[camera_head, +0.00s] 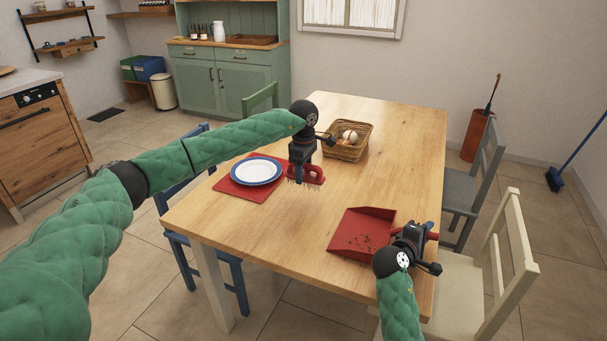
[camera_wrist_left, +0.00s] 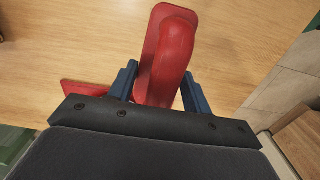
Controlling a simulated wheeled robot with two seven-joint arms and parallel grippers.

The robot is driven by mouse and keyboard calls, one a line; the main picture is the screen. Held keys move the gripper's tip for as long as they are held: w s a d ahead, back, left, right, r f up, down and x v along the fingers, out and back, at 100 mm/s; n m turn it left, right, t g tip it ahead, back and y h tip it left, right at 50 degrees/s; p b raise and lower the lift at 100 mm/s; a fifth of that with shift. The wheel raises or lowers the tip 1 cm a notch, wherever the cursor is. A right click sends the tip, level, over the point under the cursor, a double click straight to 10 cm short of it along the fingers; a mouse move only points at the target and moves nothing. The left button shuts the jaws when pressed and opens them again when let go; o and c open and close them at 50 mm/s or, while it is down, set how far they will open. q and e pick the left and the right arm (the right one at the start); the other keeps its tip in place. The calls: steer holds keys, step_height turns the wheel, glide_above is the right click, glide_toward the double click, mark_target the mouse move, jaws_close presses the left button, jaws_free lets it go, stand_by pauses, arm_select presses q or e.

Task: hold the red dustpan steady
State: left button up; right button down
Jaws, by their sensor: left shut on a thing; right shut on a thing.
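The red dustpan (camera_head: 349,233) lies at the near right edge of the table, with small dark crumbs (camera_head: 369,241) in it. My right gripper (camera_head: 420,233) is shut on the dustpan's handle, at its right side. My left gripper (camera_head: 303,174) is shut on a red hand brush (camera_head: 317,173) near the middle of the table. In the left wrist view the red brush (camera_wrist_left: 168,62) sits between the two blue fingers. I cannot tell whether its bristles touch the table. The right fingers are mostly hidden by the wrist.
A blue-rimmed white plate (camera_head: 257,171) lies on a red placemat (camera_head: 233,189) left of the brush. A wicker basket (camera_head: 345,152) with eggs or similar stands farther back. The table (camera_head: 270,232) is bare between brush and dustpan. A cream chair (camera_head: 507,258) stands at the right.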

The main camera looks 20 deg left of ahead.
stand_by(0.3)
steer(key=c, duration=1.2)
jaws_free()
